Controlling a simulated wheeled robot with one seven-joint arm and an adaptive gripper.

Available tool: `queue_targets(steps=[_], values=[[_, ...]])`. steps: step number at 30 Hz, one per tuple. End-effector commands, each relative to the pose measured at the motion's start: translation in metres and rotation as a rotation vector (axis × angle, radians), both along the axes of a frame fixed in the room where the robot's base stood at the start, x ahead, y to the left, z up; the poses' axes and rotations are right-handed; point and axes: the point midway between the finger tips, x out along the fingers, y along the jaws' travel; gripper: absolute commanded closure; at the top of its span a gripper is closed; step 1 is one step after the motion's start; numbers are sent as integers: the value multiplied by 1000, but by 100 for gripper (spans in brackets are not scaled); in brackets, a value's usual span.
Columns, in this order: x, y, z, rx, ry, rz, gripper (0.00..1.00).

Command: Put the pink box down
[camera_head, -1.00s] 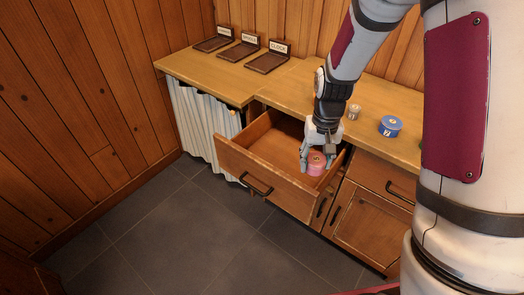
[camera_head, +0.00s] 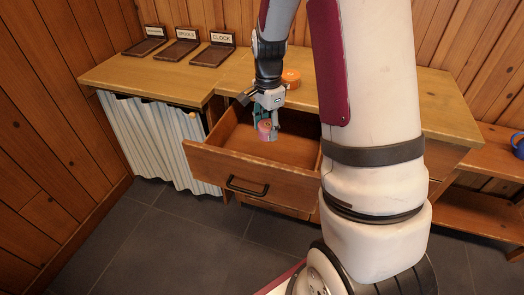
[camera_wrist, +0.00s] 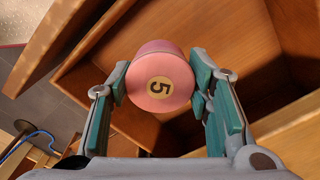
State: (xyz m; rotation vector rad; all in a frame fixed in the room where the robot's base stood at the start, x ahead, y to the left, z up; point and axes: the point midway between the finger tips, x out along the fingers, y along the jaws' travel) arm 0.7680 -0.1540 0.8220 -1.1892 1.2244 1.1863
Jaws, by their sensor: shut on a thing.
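The pink box (camera_wrist: 158,84) is a round pink container with a pale disc marked 5 on its lid. My gripper (camera_wrist: 160,88) is shut on it, one finger on each side, in the wrist view. In the head view my gripper (camera_head: 267,128) points down over the open drawer (camera_head: 232,165), with the pink box (camera_head: 266,129) between its fingers. The drawer's wooden inside shows beneath and around the box. I cannot tell whether the box touches the drawer floor.
An orange round container (camera_head: 291,78) stands on the wooden counter (camera_head: 120,73) behind my gripper. Several dark label stands, one reading CLOCK (camera_head: 214,53), are at the back left. A curtain (camera_head: 150,138) hangs below the counter. A blue object (camera_head: 518,146) is at the far right.

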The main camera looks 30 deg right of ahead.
Motion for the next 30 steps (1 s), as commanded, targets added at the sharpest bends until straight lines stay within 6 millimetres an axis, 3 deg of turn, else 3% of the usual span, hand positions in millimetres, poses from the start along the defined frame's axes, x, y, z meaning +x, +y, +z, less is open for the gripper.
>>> queue_targets(steps=[1,6,12,17,24,30], values=[[2,-13,-15,0,0,-111,80],[1,-43,-35,1,-2,-422,80],[-3,-61,-48,1,0,-630,80],[-4,-66,-60,2,0,-684,80],[-5,-65,-102,3,2,-686,80],[-4,-65,-116,1,0,-684,80]])
